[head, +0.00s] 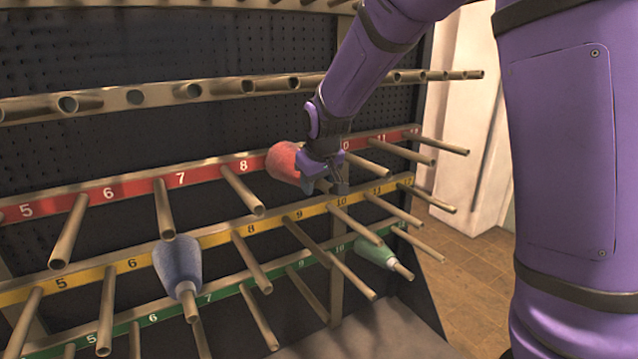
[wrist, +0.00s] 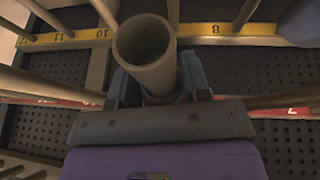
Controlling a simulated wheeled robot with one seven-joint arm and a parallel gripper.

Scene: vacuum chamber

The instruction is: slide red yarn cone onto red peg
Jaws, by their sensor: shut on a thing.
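The red yarn cone (head: 282,161) is at the red-labelled row, between numbers 8 and 10, with its wide end toward the rack. My gripper (head: 308,176) is shut on its narrow front end and hides part of it. In the wrist view, a hollow metal peg (wrist: 148,72) sticks out between the fingers of my gripper (wrist: 159,88), and a little red of the cone (wrist: 158,101) shows around its base. The cone appears to be around this peg. How far on it sits is hidden.
The red strip (head: 120,188) carries several bare pegs. A blue cone (head: 177,264) sits on a peg of the yellow row, and a green cone (head: 374,251) on a green-row peg. Bare pegs stick out below and beside my gripper. Open floor (head: 470,275) lies at the right.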

